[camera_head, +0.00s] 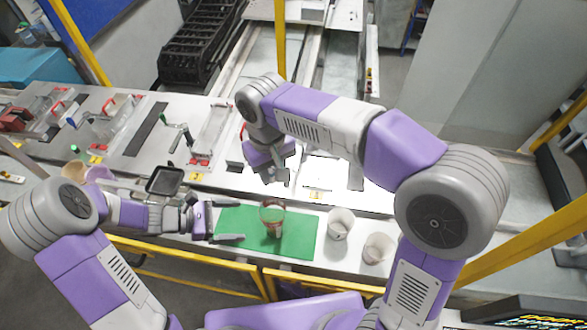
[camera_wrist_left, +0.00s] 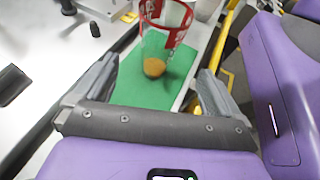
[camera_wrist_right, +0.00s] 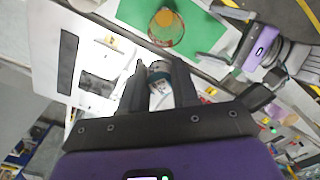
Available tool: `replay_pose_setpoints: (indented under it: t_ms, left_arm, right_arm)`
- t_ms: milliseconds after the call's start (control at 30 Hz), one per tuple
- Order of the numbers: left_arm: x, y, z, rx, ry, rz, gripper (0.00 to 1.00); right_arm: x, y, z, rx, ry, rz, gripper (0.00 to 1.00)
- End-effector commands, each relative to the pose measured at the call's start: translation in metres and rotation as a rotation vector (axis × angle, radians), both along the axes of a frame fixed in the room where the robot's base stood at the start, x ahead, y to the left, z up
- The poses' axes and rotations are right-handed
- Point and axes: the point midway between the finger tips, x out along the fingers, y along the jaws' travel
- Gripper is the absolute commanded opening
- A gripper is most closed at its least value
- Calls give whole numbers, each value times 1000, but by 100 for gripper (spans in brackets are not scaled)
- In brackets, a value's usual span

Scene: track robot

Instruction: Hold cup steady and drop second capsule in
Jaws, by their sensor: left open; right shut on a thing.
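A clear cup with red print (camera_head: 271,218) stands on the green mat (camera_head: 302,233). It also shows in the left wrist view (camera_wrist_left: 166,28) and right wrist view (camera_wrist_right: 166,30). An orange-brown capsule (camera_wrist_left: 154,67) shows at its bottom. My left gripper (camera_head: 241,222) is open, low on the cup's left, with its fingers pointing at the cup and no visible contact. My right gripper (camera_head: 275,176) is shut above and behind the cup. A small pale, dark-green-edged thing (camera_wrist_right: 158,73) shows between its fingers, mostly hidden; I cannot make out its full shape.
Two whitish cups, one (camera_head: 340,222) beside the mat and one (camera_head: 376,248) farther right, stand near the front edge. A black tray (camera_head: 164,181) lies to the left, behind my left gripper. Clamps and fixtures fill the table's back left. A yellow rail (camera_head: 190,249) runs along the front.

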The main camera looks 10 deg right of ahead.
Motion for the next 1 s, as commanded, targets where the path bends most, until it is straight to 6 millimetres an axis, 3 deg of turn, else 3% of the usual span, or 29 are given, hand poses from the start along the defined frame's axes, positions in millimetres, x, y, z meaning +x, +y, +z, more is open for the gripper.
replay_pose_setpoints:
  t_ms: [267, 700, 1000]
  left_arm:
    - [1, -10, -4, -1, 1, -2, 98]
    - [5, -83, -35, 0, 3, -4, 98]
    - [8, -109, -46, 0, 1, -2, 98]
  right_arm:
    - [-9, 10, 11, 5, 2, 29, 1]
    - [-8, 10, 10, 5, 2, 29, 1]
    - [-8, 10, 10, 5, 2, 29, 1]
